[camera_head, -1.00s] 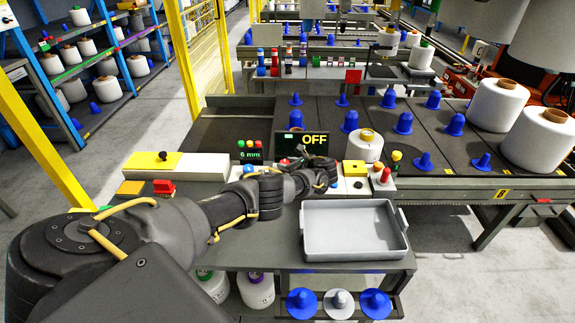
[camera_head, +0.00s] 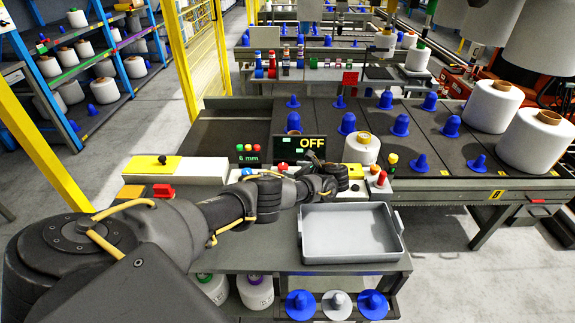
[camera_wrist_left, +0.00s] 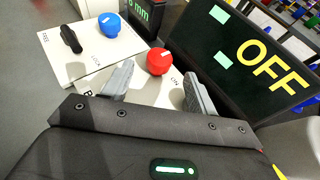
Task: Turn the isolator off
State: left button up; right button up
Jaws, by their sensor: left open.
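A red handle on an orange-yellow plate (camera_head: 160,191), which looks like an isolator, sits at the left end of the bench in the head view. My left gripper (camera_head: 318,166) is far to its right, over the control panel below the display (camera_head: 299,148) reading OFF. In the left wrist view the left gripper (camera_wrist_left: 153,84) is open and empty. A red button (camera_wrist_left: 159,61) shows just beyond and between its fingers, apart from them. Part of the panel's lettering is hidden by the fingers. My right gripper is out of view.
An empty grey tray (camera_head: 350,246) lies in front.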

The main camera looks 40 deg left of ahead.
pick_arm(q)
jog(key=shift+v, duration=2.55)
